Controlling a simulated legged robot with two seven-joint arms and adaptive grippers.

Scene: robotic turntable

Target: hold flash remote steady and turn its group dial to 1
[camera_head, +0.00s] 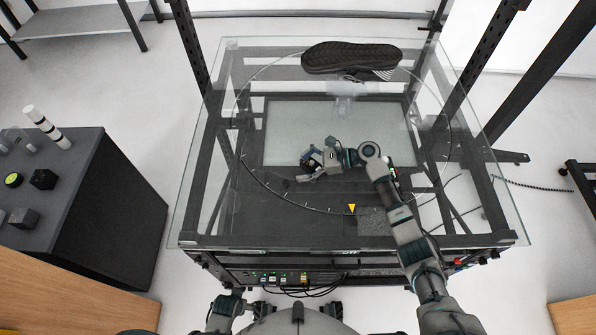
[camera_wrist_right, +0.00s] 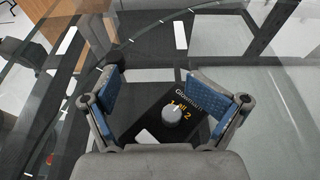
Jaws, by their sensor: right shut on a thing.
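The flash remote (camera_wrist_right: 155,124) is a small black box, seen in the right wrist view between the blue-padded fingers of my right gripper (camera_wrist_right: 165,108). Its face carries a round silver dial (camera_wrist_right: 172,116) with yellow markings that include a 2, and white lettering beyond them. The dial's pointer seems to face the middle of the markings; its exact setting is too small to tell. In the head view my right gripper (camera_head: 314,162) is over the glass turntable, shut on the remote, which the fingers mostly hide.
The glass turntable (camera_head: 215,165) stands on a dark frame with a yellow triangle marker (camera_head: 352,208) near its front. A black shoe (camera_head: 350,58) is at its back. A dark cabinet (camera_head: 120,215) stands to the left. Much of the glass around my right arm is clear.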

